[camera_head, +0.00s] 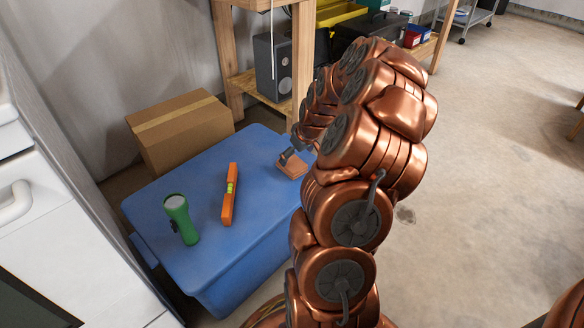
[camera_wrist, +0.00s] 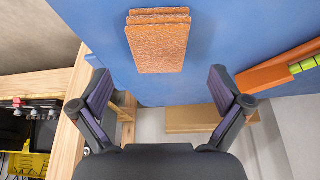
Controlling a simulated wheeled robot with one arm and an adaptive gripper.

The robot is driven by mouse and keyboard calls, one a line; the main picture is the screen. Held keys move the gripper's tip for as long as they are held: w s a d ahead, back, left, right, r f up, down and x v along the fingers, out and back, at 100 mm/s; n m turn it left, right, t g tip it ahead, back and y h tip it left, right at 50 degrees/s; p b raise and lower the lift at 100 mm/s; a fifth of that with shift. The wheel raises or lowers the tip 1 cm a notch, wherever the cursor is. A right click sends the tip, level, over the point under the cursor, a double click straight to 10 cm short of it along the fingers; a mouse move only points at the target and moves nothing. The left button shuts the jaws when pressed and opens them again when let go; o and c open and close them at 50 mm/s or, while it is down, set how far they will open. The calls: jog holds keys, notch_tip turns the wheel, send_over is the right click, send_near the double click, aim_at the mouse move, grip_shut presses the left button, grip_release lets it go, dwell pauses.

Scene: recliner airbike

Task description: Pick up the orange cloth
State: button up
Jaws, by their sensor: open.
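The orange cloth (camera_head: 292,166) is a small folded stack lying flat near the right end of the blue bin's lid (camera_head: 200,272). In the wrist view the cloth (camera_wrist: 160,42) shows at the top centre, with its layered edge along the top. My gripper (camera_wrist: 160,88) is open and empty, with its two dark fingers spread wide apart. In the wrist view the cloth appears between and beyond the fingertips, apart from them. In the head view my gripper (camera_head: 291,153) is small beside the cloth and partly hidden by my arm.
An orange level (camera_head: 230,195) and a green flashlight (camera_head: 181,218) rest on the same lid, to the left. A cardboard box (camera_head: 182,130) stands behind the bin. A wooden shelf with a speaker (camera_head: 272,68) stands at the back. Open floor lies to the right.

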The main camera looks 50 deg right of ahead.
aim_at(293, 163)
jog(key=shift+b+x, duration=1.15)
jog(key=shift+x, duration=1.35)
jog(key=shift+f, duration=0.2)
jog(key=c, duration=1.2)
notch_tip(293, 163, up, 5)
jog(key=shift+f+p, duration=0.25)
jog(key=shift+p, duration=0.9)
jog(key=shift+s+a+f, duration=0.1)
jog(key=shift+s+a, duration=0.15)
jog(key=shift+s, duration=0.05)
jog(key=s+a+r+p, duration=0.1)
jog(key=s+a+p, duration=0.3)
jog(key=s+a, duration=0.5)
jog(key=shift+s+a, duration=0.4)
jog(key=shift+s, duration=0.85)
